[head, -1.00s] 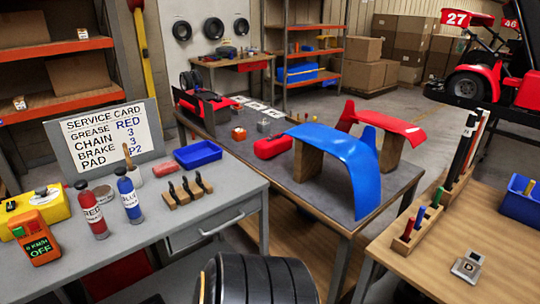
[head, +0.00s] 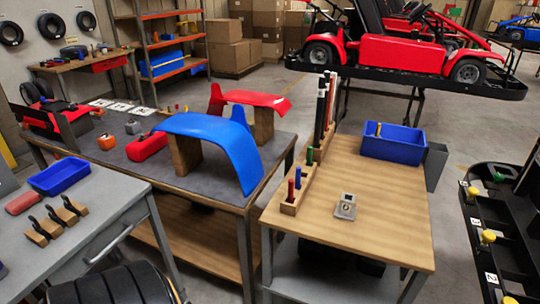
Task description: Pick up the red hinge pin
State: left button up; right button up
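A slim red upright piece (head: 291,191) stands in the near end of a long wooden rack (head: 287,208) on the left edge of the wooden-topped table; it may be the red hinge pin, but I cannot tell for sure. A blue piece (head: 298,177) and a green one (head: 310,156) stand behind it in the same rack. Taller dark and red rods (head: 325,105) stand at the rack's far end. Neither of my grippers is in view.
A small grey metal block (head: 345,206) and a blue bin (head: 393,142) sit on the wooden table (head: 375,235); its front is clear. A dark table (head: 120,165) with blue (head: 215,135) and red fenders stands left. Tyres (head: 110,285) are at bottom left.

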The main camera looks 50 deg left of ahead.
aim_at(291, 182)
jog(key=u, duration=1.4)
